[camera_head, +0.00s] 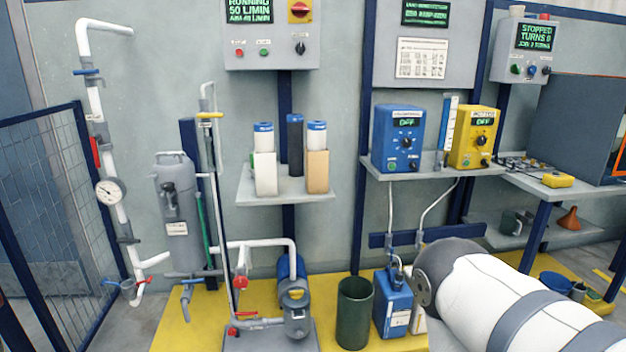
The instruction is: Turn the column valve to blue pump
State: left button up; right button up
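A blue pump box (397,138) stands on the wall shelf at centre right, its small display reading OFF. A yellow pump box (474,138) stands to its right, also reading OFF. A narrow upright column (450,124) with a white scale face and blue edge stands between them. A small dark fitting shows at its foot (439,162); its valve position is too small to tell. Neither of my grippers is in view. A large white and grey arm part, which looks like mine, fills the lower right.
Thin hoses run from the pump shelf (430,172) down to a blue canister (392,303). A dark green bin (355,312) stands beside it. A grey bench (560,190) is at right. A grey vessel (176,215) and pipework stand at left. The air before the pumps is clear.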

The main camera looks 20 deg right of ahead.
aim_at(446, 160)
jog(key=i+l+z, duration=0.1)
jog(key=l, duration=0.4)
jog(key=i+l+z, duration=0.15)
jog(key=i+l, duration=0.2)
jog(key=i+l+z, duration=0.1)
jog(key=i+l, duration=0.15)
jog(key=l, duration=0.25)
jog(key=l+z, duration=0.4)
jog(key=l, duration=0.5)
